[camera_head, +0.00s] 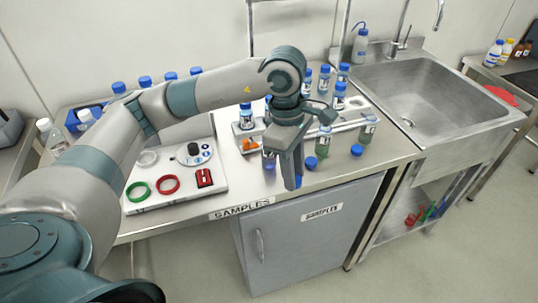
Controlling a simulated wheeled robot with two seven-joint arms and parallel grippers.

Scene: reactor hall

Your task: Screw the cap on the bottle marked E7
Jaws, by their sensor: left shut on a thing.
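My left gripper (293,183) points down over the front edge of the samples counter (226,190). It is shut on a small blue thing that looks like a cap (299,181), mostly hidden by the fingers. Two loose blue caps, one just right of the gripper (310,163) and one farther right (357,150), lie on the counter. A bottle with greenish contents (322,147) and another bottle (367,130) stand near them. A dark blue bottle (268,160) stands partly hidden behind the gripper. Bottle markings are too small to read, so I cannot tell which is E7. My right gripper is not in view.
Several blue-capped bottles, one of them here (339,100), stand behind the gripper, some in a rack. A white board (150,204) with red and green rings lies at left. A sink (430,95) is at right. A grey cabinet (310,240) is under the counter.

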